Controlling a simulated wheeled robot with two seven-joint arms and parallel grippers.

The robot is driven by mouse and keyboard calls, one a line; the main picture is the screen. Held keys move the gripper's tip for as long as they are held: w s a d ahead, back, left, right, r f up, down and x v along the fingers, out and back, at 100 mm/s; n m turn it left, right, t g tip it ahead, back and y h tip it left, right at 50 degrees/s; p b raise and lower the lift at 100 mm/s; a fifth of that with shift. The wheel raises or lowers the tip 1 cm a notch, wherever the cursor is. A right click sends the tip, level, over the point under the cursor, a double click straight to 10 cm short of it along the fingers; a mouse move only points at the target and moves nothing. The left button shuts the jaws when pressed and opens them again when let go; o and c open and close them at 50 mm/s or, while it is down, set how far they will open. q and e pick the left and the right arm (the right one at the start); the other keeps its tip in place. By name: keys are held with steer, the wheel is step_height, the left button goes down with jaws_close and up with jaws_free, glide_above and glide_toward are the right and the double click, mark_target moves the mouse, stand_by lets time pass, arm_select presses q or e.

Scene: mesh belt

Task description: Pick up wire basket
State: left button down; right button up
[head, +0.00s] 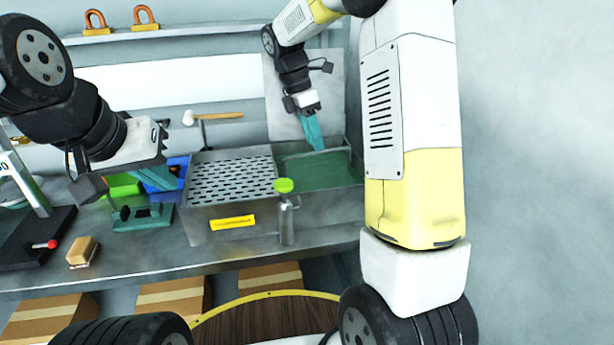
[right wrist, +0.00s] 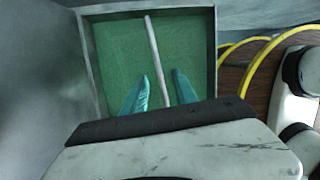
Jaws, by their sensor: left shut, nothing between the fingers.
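The wire basket (head: 325,172) appears as a green, mesh-like surface inside the right bay of a metal tank. A thin pale bar, which looks like its handle (right wrist: 153,45), crosses above the green in the right wrist view. My right gripper (head: 316,146) points down over this bay. In the right wrist view its teal fingers (right wrist: 160,92) are apart, one on each side of the bar. Whether they touch it cannot be told. My left gripper (head: 160,180) is shut and empty at the left, above the bench near a blue bin.
The metal tank (head: 205,222) has a slotted plate (head: 232,180) over its left bay. A green-topped bottle (head: 286,212) stands in front of it. A blue bin (head: 180,165), a green fixture (head: 143,217) and a brush-like block (head: 83,252) are on the left. A mallet (head: 212,117) hangs behind.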

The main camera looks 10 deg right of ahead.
steer(key=x, duration=0.5)
jaws_close()
steer(key=shift+r, duration=0.1)
stand_by(1.2)
